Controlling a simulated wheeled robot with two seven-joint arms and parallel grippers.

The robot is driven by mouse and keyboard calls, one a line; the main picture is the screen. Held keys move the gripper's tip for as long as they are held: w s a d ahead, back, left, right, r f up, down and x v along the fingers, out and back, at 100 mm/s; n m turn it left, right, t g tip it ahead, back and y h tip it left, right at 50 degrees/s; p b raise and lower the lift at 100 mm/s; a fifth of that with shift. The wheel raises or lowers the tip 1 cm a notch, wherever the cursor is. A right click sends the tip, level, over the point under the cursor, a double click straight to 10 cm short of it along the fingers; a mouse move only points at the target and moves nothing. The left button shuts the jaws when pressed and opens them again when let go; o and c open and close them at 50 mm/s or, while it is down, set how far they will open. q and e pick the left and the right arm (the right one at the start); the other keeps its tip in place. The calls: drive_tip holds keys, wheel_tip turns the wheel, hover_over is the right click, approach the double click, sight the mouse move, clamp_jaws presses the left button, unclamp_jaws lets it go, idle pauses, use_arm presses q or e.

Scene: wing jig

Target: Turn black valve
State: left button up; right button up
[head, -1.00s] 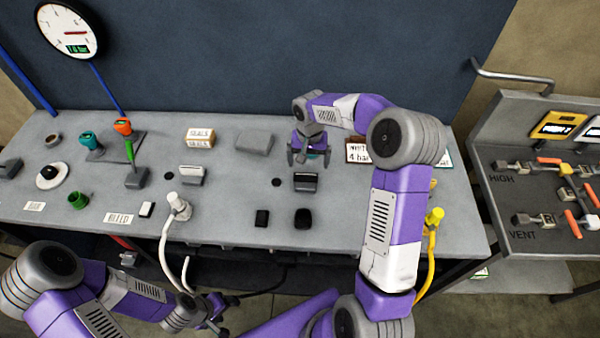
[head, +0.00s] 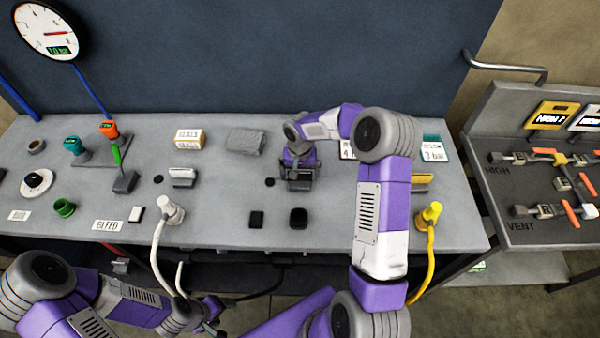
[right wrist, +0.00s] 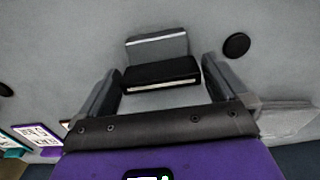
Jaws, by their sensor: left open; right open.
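The likely black valve is a black block with a pale stripe (right wrist: 160,72) against a grey block (right wrist: 157,46), in the right wrist view. My right gripper (right wrist: 160,80) is open, with one finger on each side of the black block; I cannot tell whether they touch it. In the head view my right gripper (head: 300,180) is low over the bench at this spot and largely hides the block. My left gripper (head: 208,318) is open and low in front of the bench, clear of the bench objects.
Two small black items (head: 298,217) lie in front of my right gripper on the grey bench (head: 225,200). A white hose (head: 160,250) and a yellow hose (head: 428,250) hang at the front edge. A valve panel (head: 530,180) stands at the right.

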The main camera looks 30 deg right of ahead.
drive_tip(key=shift+c, duration=0.2)
drive_tip(key=c, duration=0.8)
drive_tip(key=n, duration=0.4)
drive_tip(key=shift+n, duration=0.4)
drive_tip(key=n, duration=0.9)
drive_tip(key=shift+n+p, duration=0.5)
drive_tip(key=shift+n, duration=1.6)
